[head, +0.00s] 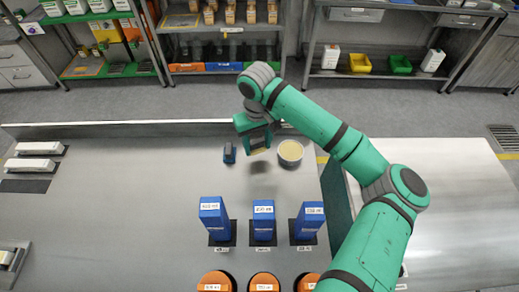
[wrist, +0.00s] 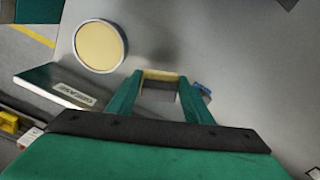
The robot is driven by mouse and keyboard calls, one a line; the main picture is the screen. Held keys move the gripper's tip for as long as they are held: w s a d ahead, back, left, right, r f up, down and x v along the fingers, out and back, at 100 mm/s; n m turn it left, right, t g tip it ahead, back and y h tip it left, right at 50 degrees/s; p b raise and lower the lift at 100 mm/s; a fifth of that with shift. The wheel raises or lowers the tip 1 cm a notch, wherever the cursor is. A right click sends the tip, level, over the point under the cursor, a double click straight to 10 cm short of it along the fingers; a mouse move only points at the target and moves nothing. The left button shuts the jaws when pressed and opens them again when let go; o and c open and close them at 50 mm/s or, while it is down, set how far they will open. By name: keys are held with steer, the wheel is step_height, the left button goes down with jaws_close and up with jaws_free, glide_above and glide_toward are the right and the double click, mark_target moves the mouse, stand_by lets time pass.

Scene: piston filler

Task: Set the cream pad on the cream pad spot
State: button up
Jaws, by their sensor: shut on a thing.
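My gripper (head: 258,145) is above the bench, shut on a pale cream-yellow piece, the cream pad (wrist: 160,76). The pad sits between the two green fingers and is partly hidden by them. It is held above the bench, with a dark shadow below it in the head view. A round grey dish (head: 290,151) with a cream-coloured top is just right of my gripper; it also shows at upper left in the wrist view (wrist: 99,46). I cannot pick out a marked cream pad spot.
Blue boxes (head: 263,222) stand in a row nearer me on dark mats, with orange round things (head: 263,282) in front. White boxes (head: 38,156) lie at far left. The bench between is clear.

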mark_target(259, 147)
steer(key=shift+w+d+f, duration=0.2)
steer(key=shift+f, duration=0.15)
steer(key=shift+w+f, duration=0.1)
steer(key=shift+f, duration=1.6)
steer(key=shift+f, duration=0.1)
steer(key=o, duration=1)
step_height(259, 147, up, 12)
steer(key=shift+r, duration=0.15)
